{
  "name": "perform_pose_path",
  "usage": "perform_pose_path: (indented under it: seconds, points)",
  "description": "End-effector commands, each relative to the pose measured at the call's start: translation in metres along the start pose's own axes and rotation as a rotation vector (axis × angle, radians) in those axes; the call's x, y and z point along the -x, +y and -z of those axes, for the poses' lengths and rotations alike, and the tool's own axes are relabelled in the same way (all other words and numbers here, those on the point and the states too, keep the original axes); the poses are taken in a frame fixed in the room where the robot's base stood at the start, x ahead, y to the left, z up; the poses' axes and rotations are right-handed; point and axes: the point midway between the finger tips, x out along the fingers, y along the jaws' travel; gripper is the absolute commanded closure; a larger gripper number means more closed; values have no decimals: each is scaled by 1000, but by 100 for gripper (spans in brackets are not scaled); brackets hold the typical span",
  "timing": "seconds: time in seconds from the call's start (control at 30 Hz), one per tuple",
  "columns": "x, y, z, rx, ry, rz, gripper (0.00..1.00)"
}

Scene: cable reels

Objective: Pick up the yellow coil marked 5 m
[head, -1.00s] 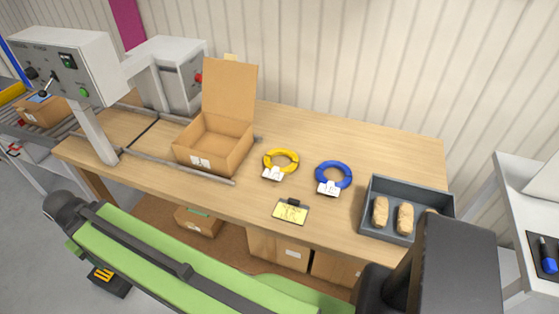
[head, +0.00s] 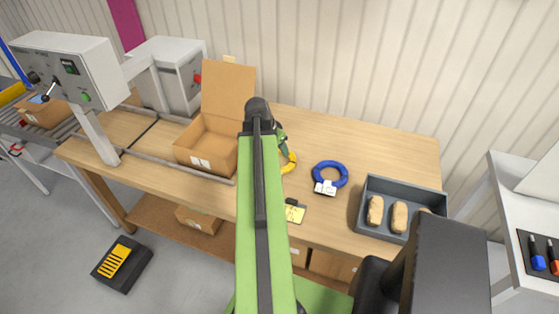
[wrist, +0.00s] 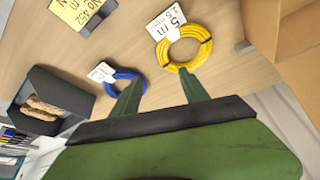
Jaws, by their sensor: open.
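The yellow coil (wrist: 188,49) lies on the wooden table in the wrist view, with a white tag (wrist: 168,20) reading 5 m at its edge. In the head view only a slice of the yellow coil (head: 290,163) shows, the rest hidden behind my arm. My gripper (wrist: 157,84) is open, its two green fingers apart and empty. In the wrist view the yellow coil appears just beyond the right finger. A blue coil (head: 330,174) with a white tag lies to its right in the head view; in the wrist view it is by the left finger.
An open cardboard box (head: 206,148) stands left of my arm. A grey bin (head: 399,237) with several tan items is at the table's right end. A yellow note on a clip (head: 295,212) lies near the front edge. Bare table (head: 380,135) lies behind the blue coil.

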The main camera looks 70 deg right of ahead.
Motion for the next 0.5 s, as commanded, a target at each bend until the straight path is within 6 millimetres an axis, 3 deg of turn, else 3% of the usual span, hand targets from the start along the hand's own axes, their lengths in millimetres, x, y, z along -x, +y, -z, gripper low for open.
perform_pose_path:
  seconds: [0.17, 0.5]
  points:
    - [-28, -1, -3, 0, -1, 0, 47]
    - [-105, -2, -4, 2, -1, -1, 47]
